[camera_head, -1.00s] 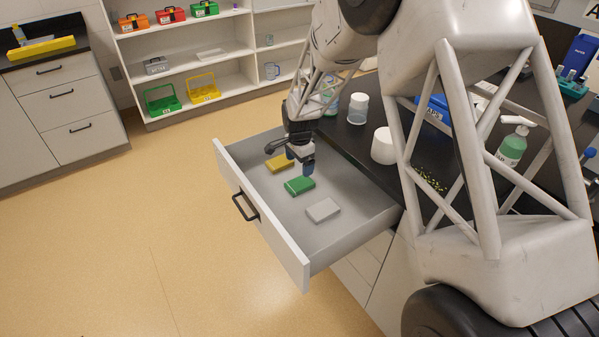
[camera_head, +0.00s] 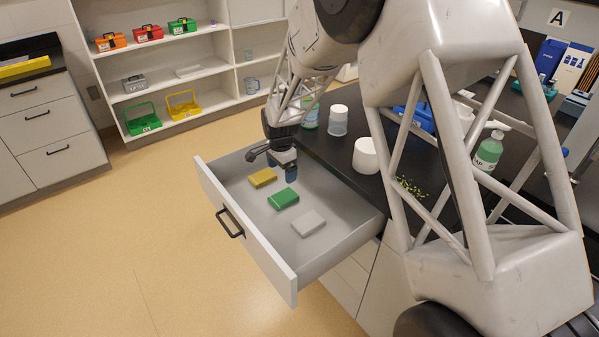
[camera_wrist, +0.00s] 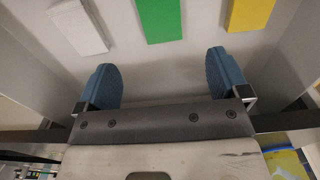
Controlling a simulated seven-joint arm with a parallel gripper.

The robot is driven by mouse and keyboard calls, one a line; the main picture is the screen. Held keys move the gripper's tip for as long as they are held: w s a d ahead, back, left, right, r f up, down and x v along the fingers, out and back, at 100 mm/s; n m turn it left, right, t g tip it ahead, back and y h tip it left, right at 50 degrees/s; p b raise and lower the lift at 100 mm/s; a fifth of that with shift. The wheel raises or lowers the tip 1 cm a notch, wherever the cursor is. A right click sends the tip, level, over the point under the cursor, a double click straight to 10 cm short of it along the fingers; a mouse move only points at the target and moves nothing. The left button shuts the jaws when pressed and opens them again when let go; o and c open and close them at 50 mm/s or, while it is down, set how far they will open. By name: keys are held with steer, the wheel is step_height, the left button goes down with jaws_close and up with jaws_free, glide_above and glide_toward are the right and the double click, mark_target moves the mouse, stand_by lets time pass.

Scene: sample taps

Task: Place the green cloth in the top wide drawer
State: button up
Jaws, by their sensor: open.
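The green cloth (camera_head: 283,199) lies folded flat on the floor of the wide drawer (camera_head: 231,249), which is pulled out. It sits between a yellow cloth (camera_head: 262,177) and a white cloth (camera_head: 308,223), apart from both. My gripper (camera_head: 284,174) is over the inner part of the drawer, beside the green cloth. In the wrist view my gripper (camera_wrist: 170,80) shows two blue fingers spread wide with nothing between them. The green cloth (camera_wrist: 160,18) lies beyond the fingertips there, not touching them, and is cut off by the top edge.
The black counter (camera_head: 335,160) above the drawer holds a white-lidded jar (camera_head: 338,121), a white tub (camera_head: 366,155) and a green pump bottle (camera_head: 488,152). Open shelves (camera_head: 210,67) with toolboxes and baskets stand behind. The floor left of the drawer is clear.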

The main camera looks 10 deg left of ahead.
steer(key=s+d+r+n+t, duration=0.1)
steer(key=s+d+r+n, duration=0.1)
steer(key=s+d+r, duration=0.75)
steer(key=s+d+r+n, duration=0.2)
steer(key=s+d+r, duration=0.4)
steer(key=d+r, duration=0.6)
steer(key=s+d+r+n, duration=0.1)
steer(key=s+d, duration=0.3)
steer(key=s, duration=0.5)
steer(key=s+d+r+n+t, duration=0.1)
steer(key=s+d+r+n, duration=0.1)
steer(key=s+d, duration=0.3)
steer(key=s+d+r+n, duration=0.1)
steer(key=s+d, duration=0.3)
steer(key=s, duration=0.9)
steer(key=shift+s+d+r+n+t, duration=0.2)
steer(key=shift+d+n+t, duration=0.1)
steer(key=shift+n, duration=0.1)
steer(key=shift+w, duration=0.1)
